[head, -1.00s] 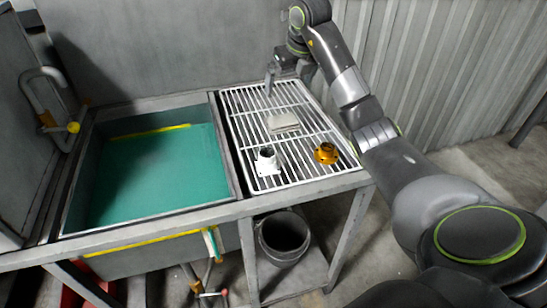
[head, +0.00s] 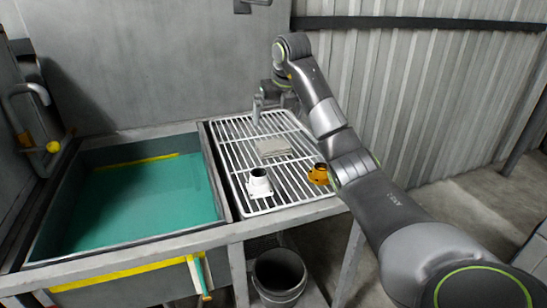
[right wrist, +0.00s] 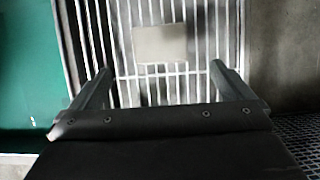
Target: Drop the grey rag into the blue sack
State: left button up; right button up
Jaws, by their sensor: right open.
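The grey rag (head: 273,147) is a small, pale, folded flat piece lying on the white wire rack (head: 238,165). In the right wrist view the rag (right wrist: 160,44) shows as a blurred pale rectangle on the bars, beyond the fingers. My right gripper (head: 268,106) is over the far part of the rack, behind the rag in the head view. Its two fingers stand wide apart with nothing between them in the right wrist view (right wrist: 160,74). No blue sack shows in these frames. My left gripper does not show.
A white flanged fitting (head: 259,184) and an orange-yellow fitting (head: 319,174) stand on the rack's near part. A basin with a green-blue bottom (head: 140,205) is left of the rack. A dark bucket (head: 279,277) stands below. A corrugated wall (head: 420,90) is behind.

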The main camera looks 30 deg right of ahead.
send_over(274, 144)
jog(key=s, duration=0.2)
jog(key=f, duration=0.6)
jog(key=shift+w+a, duration=0.15)
jog(key=shift+a, duration=0.15)
jog(key=x, duration=0.4)
jog(key=shift+s+f, duration=0.3)
jog(key=shift+w+f, duration=0.25)
jog(key=shift+f, duration=0.2)
jog(key=shift+r, duration=0.1)
jog(key=c, duration=0.8)
